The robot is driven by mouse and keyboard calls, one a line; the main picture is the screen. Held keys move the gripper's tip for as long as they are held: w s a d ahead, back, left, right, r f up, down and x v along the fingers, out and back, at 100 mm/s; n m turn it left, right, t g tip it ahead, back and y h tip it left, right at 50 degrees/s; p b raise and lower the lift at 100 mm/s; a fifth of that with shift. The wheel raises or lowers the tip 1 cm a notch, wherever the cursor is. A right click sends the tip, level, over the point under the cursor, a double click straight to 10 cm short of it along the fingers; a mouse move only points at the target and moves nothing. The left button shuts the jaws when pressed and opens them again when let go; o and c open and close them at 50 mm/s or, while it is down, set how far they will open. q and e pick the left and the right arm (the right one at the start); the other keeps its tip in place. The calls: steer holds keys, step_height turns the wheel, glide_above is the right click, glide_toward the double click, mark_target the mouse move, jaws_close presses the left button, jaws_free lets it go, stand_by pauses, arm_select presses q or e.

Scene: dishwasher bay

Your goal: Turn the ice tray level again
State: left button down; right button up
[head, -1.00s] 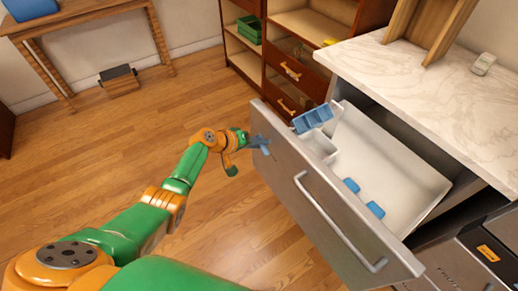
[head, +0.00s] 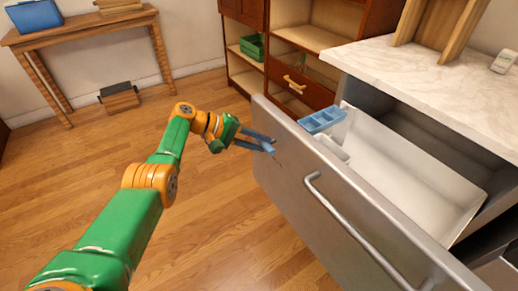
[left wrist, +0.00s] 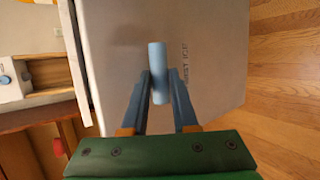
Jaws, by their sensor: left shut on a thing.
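The blue ice tray (head: 322,121) sits at the far left end of the open drawer, above the white bin (head: 415,165). Its cells face up and it looks close to level. A light blue cylindrical handle (left wrist: 157,65) stands out from the drawer front in the left wrist view. My left gripper (head: 266,144) is at the outer face of the drawer front, near its far end. Its fingers are shut on the handle, one on each side. How the handle joins the tray is hidden by the drawer front. My right gripper is out of view.
The steel drawer front (head: 345,195) with its bar handle (head: 350,225) stands pulled out into the room. A marble counter (head: 440,80) is above right. A wooden cabinet (head: 285,75) is behind. The floor left of the drawer is clear.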

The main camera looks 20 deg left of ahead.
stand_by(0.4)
arm_select(q)
steer(key=c, duration=0.7)
jaws_free()
steer(key=shift+f, duration=0.1)
steer(key=shift+a+r, duration=0.2)
steer(key=shift+r, duration=0.05)
steer(key=p+v, duration=0.1)
steer(key=v, duration=0.5)
steer(key=shift+s+a+p, duration=0.2)
steer(key=shift+a+p, duration=0.05)
steer(key=shift+p, duration=0.1)
